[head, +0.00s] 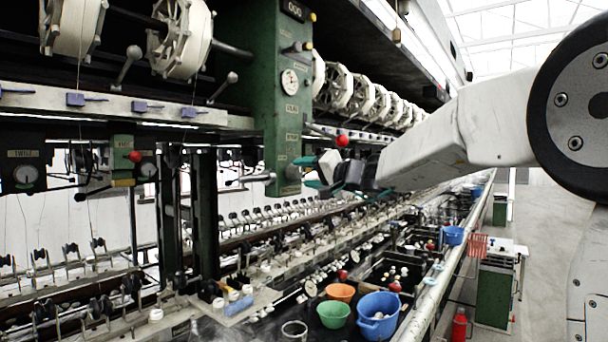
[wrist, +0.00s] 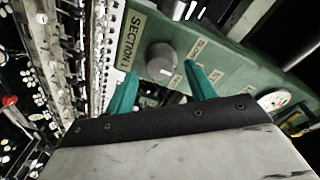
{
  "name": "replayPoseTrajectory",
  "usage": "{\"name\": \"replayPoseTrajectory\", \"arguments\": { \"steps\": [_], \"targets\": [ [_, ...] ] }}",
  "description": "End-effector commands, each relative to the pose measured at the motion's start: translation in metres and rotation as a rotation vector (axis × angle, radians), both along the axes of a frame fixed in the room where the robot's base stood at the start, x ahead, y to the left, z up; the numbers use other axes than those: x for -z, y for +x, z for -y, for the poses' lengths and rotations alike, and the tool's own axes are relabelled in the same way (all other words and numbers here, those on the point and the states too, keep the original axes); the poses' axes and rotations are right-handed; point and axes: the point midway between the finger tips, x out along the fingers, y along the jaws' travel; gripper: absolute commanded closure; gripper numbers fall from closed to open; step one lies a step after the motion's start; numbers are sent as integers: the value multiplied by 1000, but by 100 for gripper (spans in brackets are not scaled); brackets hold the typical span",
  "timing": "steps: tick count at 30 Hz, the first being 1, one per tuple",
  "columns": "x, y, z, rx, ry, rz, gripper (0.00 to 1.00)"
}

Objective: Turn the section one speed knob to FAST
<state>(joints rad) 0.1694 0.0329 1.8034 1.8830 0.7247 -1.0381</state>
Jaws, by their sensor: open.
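The speed knob (wrist: 161,56) is a round grey knob on a green panel in the wrist view, beside a plate reading SECTION 1 (wrist: 132,42). A small pale mark shows near its lower edge. Small labels (wrist: 199,48) lie to its right, too small to read surely. My gripper (wrist: 161,82) is open, its two teal fingers on either side of and just short of the knob; I cannot tell whether either touches it. In the head view my gripper (head: 308,172) is at the lower part of the green column (head: 262,95), and the knob cannot be made out there.
A round white dial (wrist: 273,100) is right of the knob. In the head view a red ball-ended lever (head: 342,141) stands close above my gripper. White reels (head: 180,38) hang above. Basins, including a blue bucket (head: 378,315), stand below. The aisle floor (head: 540,235) at right looks clear.

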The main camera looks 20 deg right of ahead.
Motion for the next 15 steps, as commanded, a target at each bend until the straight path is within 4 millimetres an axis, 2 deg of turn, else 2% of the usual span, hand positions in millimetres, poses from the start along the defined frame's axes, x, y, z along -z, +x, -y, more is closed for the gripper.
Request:
{"name": "replayPoseTrajectory", "arguments": {
  "steps": [5,13,14,15],
  "targets": [
    [0,13,-8,-1,0,-1,45],
    [0,14,-9,0,0,0,45],
    [0,14,-8,0,0,0,50],
    [0,14,-8,0,0,0,62]
  ]
}}
